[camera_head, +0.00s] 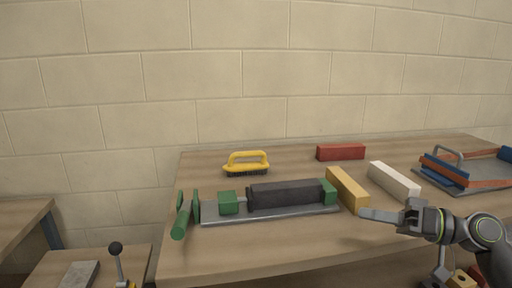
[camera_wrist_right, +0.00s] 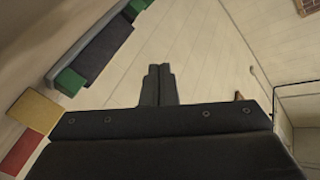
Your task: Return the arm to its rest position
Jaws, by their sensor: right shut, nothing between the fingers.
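My right gripper (camera_head: 366,214) comes in from the right edge of the head view, over the front right part of the wooden table (camera_head: 240,258). Its fingers point left and are shut with nothing between them. In the right wrist view, the two dark fingers (camera_wrist_right: 157,86) lie side by side, together. The gripper is in front of the yellow block (camera_head: 346,189) and the white block (camera_head: 393,181) in the picture, and seems to hold neither. My left gripper is not in view.
A grey tray (camera_head: 215,213) holds a dark block (camera_head: 290,194) between green jaws. A yellow brush (camera_head: 247,164) and a red brick (camera_head: 340,152) lie behind. A blue and orange clamp (camera_head: 444,168) is at right. Lower benches (camera_head: 22,219) stand at left; the table's front is clear.

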